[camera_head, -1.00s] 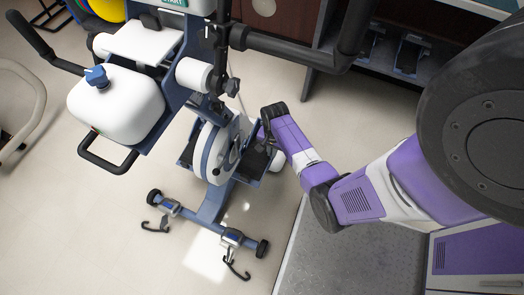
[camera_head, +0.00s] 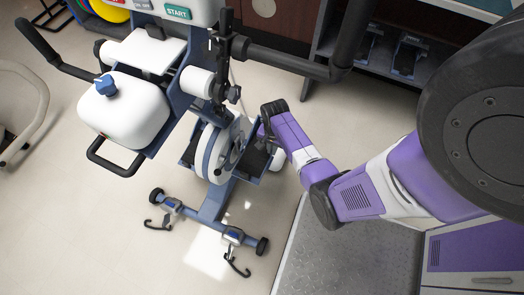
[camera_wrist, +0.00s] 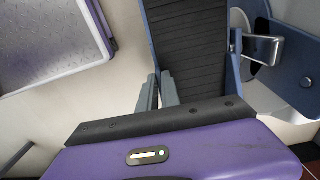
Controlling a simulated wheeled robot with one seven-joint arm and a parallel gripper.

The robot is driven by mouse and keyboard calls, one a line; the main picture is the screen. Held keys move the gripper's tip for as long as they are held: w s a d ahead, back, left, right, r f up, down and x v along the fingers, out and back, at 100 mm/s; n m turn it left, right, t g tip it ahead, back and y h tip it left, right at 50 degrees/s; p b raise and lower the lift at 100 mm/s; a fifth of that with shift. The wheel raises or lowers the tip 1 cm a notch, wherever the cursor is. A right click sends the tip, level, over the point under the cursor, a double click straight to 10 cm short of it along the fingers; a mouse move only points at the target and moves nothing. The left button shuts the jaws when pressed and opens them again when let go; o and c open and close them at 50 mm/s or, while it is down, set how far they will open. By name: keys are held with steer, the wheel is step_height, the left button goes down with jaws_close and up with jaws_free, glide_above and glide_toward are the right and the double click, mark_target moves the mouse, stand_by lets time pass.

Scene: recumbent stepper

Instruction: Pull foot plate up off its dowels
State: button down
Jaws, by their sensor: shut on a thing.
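The foot plate (camera_wrist: 195,45) is dark and ribbed with a blue rim, and fills the top middle of the wrist view. In the head view it (camera_head: 256,160) sits on the right side of the stepper's round housing, partly hidden by my arm. My gripper (camera_wrist: 159,82) has its two grey fingers close together at the plate's left rim, shut on it. In the head view the fingers are hidden behind my wrist. The dowels are not visible. A metal bracket (camera_wrist: 263,48) stands right of the plate.
The stepper's white housing (camera_head: 212,150) is beside the plate, with a second foot plate (camera_head: 188,152) on its far side. A black bar (camera_head: 290,57) crosses above. A shelf with dark plates (camera_head: 408,55) stands at the back right. Floor is clear at lower left.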

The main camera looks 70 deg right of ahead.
steer(key=shift+r+p, duration=1.6)
steer(key=shift+f, duration=0.1)
